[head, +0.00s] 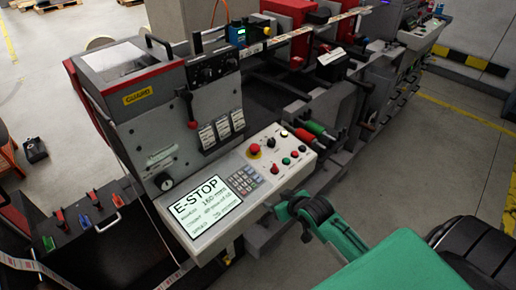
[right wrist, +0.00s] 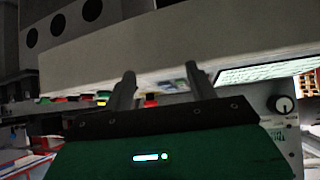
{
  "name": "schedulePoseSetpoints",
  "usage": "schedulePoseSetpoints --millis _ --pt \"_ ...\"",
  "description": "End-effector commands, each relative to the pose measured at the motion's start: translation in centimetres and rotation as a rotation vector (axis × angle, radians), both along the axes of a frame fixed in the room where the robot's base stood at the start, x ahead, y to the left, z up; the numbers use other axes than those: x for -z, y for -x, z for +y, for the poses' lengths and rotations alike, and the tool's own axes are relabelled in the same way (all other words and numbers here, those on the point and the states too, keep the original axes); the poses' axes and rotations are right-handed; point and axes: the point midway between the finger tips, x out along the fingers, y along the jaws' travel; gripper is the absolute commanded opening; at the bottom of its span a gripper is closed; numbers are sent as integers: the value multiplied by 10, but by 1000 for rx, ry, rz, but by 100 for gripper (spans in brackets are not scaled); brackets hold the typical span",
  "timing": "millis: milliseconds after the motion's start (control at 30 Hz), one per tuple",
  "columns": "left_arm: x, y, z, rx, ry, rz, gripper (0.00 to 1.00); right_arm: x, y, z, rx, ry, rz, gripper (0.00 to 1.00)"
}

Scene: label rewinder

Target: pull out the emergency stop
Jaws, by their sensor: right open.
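The emergency stop (head: 254,149) is a red mushroom button on a yellow base, at the back of the sloped control panel (head: 214,231). The panel's screen (head: 207,205) reads "E-STOP". My right gripper (head: 283,212) is beside the panel's front right edge, apart from the button. In the right wrist view my right gripper (right wrist: 160,82) has its two fingers spread with nothing held between them. A red button (right wrist: 151,101) shows beyond the fingers there; I cannot tell which one it is. My left gripper is not in view.
Other buttons, including a red one (head: 275,168), and a keypad (head: 244,181) share the panel. A red-knobbed lever (head: 190,108) stands on the grey housing behind. Red and green handles (head: 318,131) stick out right of the panel. Open floor (head: 440,150) lies to the right.

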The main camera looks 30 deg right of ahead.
Motion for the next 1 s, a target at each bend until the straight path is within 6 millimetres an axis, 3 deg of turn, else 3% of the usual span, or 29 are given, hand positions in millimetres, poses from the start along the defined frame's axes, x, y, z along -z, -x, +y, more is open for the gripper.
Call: schedulePoseSetpoints --millis 33,100,200,300,467,1000 --pt "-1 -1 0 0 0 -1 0 -25 -23 -16 9 -6 -79 57" --pt "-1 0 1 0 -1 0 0 -53 -43 -29 13 -22 -161 57" --pt "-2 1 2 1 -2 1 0 -83 -61 -41 18 -43 -246 57" --pt "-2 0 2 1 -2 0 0 -99 -70 -47 20 -55 -290 57" --pt "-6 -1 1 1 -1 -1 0 -97 -82 -48 23 -59 -297 57" --pt "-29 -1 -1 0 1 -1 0 -63 -161 -40 23 -59 -294 57"
